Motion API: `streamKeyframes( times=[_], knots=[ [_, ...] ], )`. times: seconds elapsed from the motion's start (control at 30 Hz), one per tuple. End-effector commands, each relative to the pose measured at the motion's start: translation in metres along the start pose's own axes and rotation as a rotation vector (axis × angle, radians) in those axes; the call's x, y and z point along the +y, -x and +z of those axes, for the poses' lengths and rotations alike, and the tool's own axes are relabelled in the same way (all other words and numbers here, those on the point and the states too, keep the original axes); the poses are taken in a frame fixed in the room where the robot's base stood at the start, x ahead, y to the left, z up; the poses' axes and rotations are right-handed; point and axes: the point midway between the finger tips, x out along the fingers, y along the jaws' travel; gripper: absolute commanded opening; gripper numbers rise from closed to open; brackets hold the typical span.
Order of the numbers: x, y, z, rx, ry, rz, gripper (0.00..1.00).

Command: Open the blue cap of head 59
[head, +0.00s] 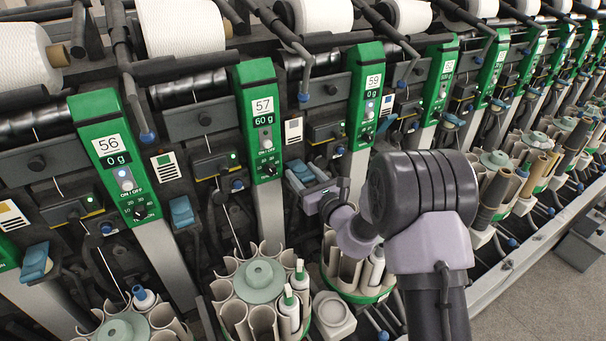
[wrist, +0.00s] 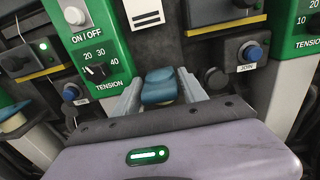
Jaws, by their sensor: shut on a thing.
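The blue cap (head: 300,172) sits low between the green panel marked 57 (head: 264,105) and the green panel marked 59 (head: 373,80). In the wrist view the blue cap (wrist: 160,87) stands between the two pale fingers of my gripper (wrist: 162,90). The fingers are shut on its left and right sides. In the head view my gripper (head: 312,186) reaches the cap from the right, and my wrist hides part of the area below panel 59. I cannot tell whether the cap is lifted from its seat.
A blue join button (wrist: 250,52) is right of the cap, and a black tension dial (wrist: 97,71) is on the panel to its left. A round bobbin magazine (head: 260,275) stands below left, and another (head: 345,268) stands partly behind my arm. Similar blue caps (head: 181,212) are farther left.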

Motion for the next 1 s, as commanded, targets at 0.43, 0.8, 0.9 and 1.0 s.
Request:
streamKeyframes(
  times=[0.43, 0.8, 0.9, 1.0],
  knots=[
    [0.000, 0.000, 0.024, 0.154, 0.001, 0.000, 0.00],
    [0.000, -0.005, 0.044, 0.467, 0.002, 0.000, 0.00],
    [0.000, -0.007, 0.047, 0.546, 0.002, 0.000, 0.00],
    [0.000, -0.009, 0.050, 0.616, 0.002, 0.000, 0.00]
  ],
)
